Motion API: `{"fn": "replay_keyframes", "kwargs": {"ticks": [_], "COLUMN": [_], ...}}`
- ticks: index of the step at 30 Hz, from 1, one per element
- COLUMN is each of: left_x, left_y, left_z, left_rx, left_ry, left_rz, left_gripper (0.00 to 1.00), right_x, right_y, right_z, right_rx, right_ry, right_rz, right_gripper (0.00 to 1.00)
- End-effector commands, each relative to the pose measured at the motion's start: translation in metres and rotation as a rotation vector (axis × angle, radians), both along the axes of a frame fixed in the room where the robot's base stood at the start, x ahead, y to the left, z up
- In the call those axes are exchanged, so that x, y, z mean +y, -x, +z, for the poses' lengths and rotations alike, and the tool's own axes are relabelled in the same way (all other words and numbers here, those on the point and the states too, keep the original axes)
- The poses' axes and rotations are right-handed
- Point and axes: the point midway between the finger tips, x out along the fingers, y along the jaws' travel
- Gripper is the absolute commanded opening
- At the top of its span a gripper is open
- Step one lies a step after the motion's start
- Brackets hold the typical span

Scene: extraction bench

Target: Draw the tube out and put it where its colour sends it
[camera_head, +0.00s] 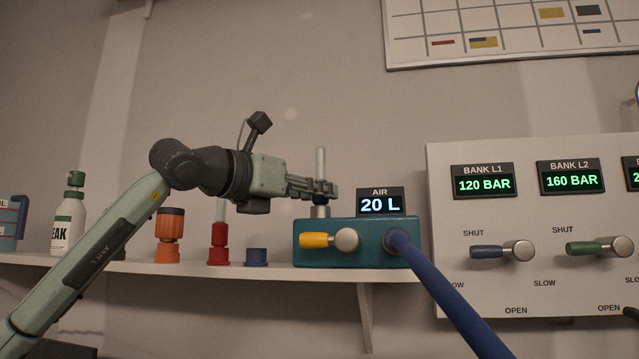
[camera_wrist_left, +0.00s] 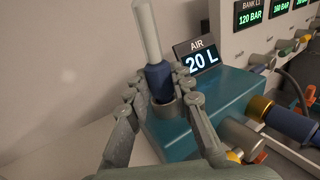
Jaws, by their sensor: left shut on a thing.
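The tube (camera_head: 320,162) stands upright over the teal box (camera_head: 352,231), pale and clear above. Its lower part is blue (camera_wrist_left: 158,78), as the left wrist view shows. My left gripper (camera_head: 328,189) is shut on the tube, with one finger on each side of the blue part. The blue end reaches down to a grey metal collar (camera_head: 320,211) on top of the box; how deep it sits inside I cannot tell. A low blue holder (camera_head: 256,256) on the shelf looks empty. A red holder (camera_head: 219,256) carries a red-based tube (camera_head: 219,233). My right gripper is out of view.
An orange fitting (camera_head: 170,235) and a white bottle (camera_head: 68,221) stand further left on the shelf (camera_head: 275,273). The box has a yellow-handled valve (camera_head: 315,240), a blue hose (camera_head: 430,275) and an AIR display (camera_head: 380,203) reading 20 L. A valve panel (camera_head: 530,210) stands right.

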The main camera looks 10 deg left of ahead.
Motion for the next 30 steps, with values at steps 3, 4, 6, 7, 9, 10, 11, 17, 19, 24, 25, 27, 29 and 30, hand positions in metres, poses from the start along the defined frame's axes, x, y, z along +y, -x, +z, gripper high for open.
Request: {"fn": "replay_keyframes", "kwargs": {"ticks": [3, 4, 6, 7, 9, 10, 11, 17, 19, 24, 25, 27, 29, 30], "left_x": [0.0, 0.0, 0.0, 0.0, 0.0, 0.0, 0.0, 0.0, 0.0, 0.0, 0.0, 0.0, 0.0, 0.0], "left_y": [0.0, 0.0, 0.0, 0.0, 0.0, 0.0, 0.0, 0.0, 0.0, 0.0, 0.0, 0.0, 0.0, 0.0], "left_z": [0.0, 0.0, 0.0, 0.0, 0.001, 0.001, 0.002, 0.009, 0.012, 0.019, 0.02, 0.023, 0.025, 0.027], "left_rx": [0.0, 0.0, 0.0, -0.001, -0.001, -0.001, -0.001, -0.001, -0.001, -0.001, -0.001, -0.001, -0.001, -0.001], "left_ry": [0.0, 0.0, 0.0, 0.0, 0.0, 0.0, 0.0, 0.0, 0.0, 0.0, 0.0, 0.0, 0.0, 0.0], "left_rz": [0.0, 0.0, 0.0, 0.0, 0.0, 0.0, 0.0, 0.0, 0.0, 0.0, 0.0, 0.0, 0.0, 0.0], "left_gripper": [0.0, 0.0, 0.0, 0.0, 0.0, 0.0, 0.0, 0.0, 0.0, 0.0, 0.0, 0.0, 0.0, 0.0], "right_x": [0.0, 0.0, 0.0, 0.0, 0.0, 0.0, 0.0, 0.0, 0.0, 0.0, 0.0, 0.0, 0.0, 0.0], "right_y": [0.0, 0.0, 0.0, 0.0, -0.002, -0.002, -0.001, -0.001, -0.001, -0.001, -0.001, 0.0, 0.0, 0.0], "right_z": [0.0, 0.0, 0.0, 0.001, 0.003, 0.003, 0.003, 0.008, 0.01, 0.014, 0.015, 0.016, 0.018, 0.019], "right_rx": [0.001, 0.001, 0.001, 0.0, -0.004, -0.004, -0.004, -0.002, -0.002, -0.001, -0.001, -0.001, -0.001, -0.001], "right_ry": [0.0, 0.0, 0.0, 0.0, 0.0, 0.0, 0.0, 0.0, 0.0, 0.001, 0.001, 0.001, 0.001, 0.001], "right_rz": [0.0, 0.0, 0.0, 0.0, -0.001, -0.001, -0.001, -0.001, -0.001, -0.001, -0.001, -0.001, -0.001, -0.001], "right_gripper": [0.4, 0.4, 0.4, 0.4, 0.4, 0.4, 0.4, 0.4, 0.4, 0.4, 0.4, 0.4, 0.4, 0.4]}}
